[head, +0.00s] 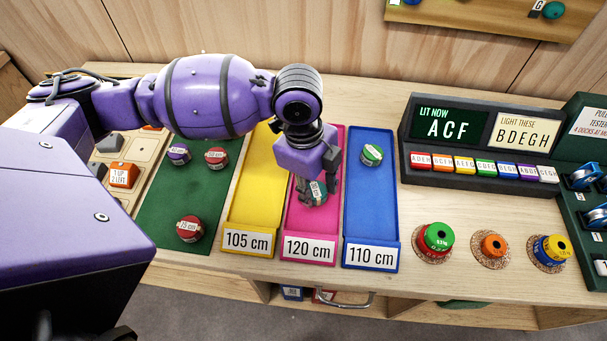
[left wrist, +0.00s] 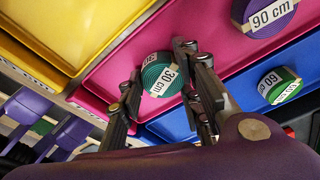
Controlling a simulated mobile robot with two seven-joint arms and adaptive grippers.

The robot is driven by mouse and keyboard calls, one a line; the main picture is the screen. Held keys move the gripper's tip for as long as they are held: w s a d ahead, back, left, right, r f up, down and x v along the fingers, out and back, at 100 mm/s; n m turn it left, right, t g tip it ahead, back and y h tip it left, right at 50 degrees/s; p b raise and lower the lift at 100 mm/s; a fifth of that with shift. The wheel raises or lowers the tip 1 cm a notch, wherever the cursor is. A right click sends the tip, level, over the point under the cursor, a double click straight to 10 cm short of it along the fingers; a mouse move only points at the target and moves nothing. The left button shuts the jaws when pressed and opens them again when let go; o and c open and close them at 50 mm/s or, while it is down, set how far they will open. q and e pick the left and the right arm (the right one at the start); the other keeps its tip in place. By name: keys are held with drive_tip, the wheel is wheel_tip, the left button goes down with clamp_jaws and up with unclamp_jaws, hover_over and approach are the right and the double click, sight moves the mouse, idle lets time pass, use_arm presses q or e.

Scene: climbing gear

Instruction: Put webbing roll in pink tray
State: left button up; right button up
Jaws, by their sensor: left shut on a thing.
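My left gripper (head: 318,190) reaches down over the pink tray (head: 305,225), marked 120 cm. It is shut on a green webbing roll (head: 317,193) with a white label. In the left wrist view the roll (left wrist: 160,78) sits between the finger tips (left wrist: 158,90), and its label reads 30 cm. Whether the roll touches the tray floor I cannot tell. A purple roll (left wrist: 268,15) labelled 90 cm lies in the pink tray; in the head view my arm hides it. My right gripper is not in view.
The yellow tray (head: 250,200), marked 105 cm, and the blue tray (head: 371,210), marked 110 cm, flank the pink one. A green roll (head: 372,154) lies in the blue tray. Several rolls sit on a green mat (head: 160,200) at left. A sign box (head: 478,170) stands at right.

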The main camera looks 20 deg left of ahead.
use_arm(q)
drive_tip(key=shift+r, duration=0.1)
drive_tip(key=o, duration=1.1)
drive_tip(key=shift+f, duration=0.2)
drive_tip(key=shift+o, duration=0.2)
drive_tip(key=shift+r, duration=0.1)
drive_tip(key=shift+r, duration=0.25)
wheel_tip(320, 180, up, 12)
drive_tip(key=a+p, duration=0.1)
drive_tip(key=shift+a+f, duration=0.15)
drive_tip(key=shift+a, duration=0.1)
